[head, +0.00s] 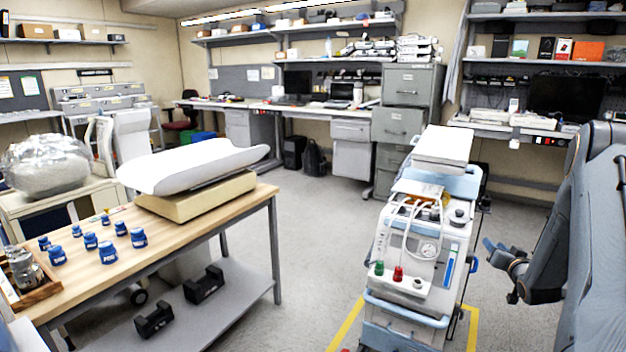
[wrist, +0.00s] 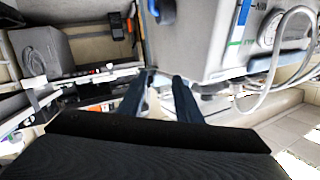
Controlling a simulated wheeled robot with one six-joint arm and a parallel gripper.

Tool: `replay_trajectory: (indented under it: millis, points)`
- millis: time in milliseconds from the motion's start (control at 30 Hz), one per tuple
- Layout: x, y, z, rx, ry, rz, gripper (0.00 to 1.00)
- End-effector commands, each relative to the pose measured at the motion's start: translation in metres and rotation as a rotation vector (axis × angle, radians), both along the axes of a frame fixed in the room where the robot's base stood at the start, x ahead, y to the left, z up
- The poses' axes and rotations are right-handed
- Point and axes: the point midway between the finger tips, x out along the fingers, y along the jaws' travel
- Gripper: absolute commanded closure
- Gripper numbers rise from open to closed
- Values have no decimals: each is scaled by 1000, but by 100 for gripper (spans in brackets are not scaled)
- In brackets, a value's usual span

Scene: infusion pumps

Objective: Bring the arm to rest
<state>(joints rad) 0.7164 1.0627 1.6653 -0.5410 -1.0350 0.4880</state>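My gripper (head: 488,252) is at the right of the head view, in front of my grey arm and just right of the wheeled medical machine. It points left toward the machine, and its two dark blue fingers are apart. In the wrist view the fingers of my gripper (wrist: 164,79) also stand apart, with nothing seen between them. The medical machine (head: 425,240) is white and blue, with tubes, and a green and a red knob. A grey and white housing with a looped tube (wrist: 215,45) fills the upper right of the wrist view, close to the fingertips.
A wooden-topped table (head: 85,270) at left bears a white scale (head: 190,165) and several blue-capped jars. Black dumbbells lie on its lower shelf. Filing cabinets (head: 405,105) and workbenches stand behind. Grey floor between table and machine is clear, with yellow tape (head: 345,325) by the machine.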

Motion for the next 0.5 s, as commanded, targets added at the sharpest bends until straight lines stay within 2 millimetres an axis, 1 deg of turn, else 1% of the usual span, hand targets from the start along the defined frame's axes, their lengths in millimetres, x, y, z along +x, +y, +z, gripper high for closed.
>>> replay_trajectory:
  millis: [33,167,267,367,400,467,500]
  points:
    - [2,12,13,-7,56,-7,69]
    - [-6,42,31,-15,217,-30,69]
    - [-21,68,44,-15,342,-41,69]
    - [-44,98,55,-13,467,-42,69]
    - [-54,111,59,-9,517,-42,69]
    - [-73,132,64,-3,591,-37,69]
    - [-87,145,68,0,641,-32,69]
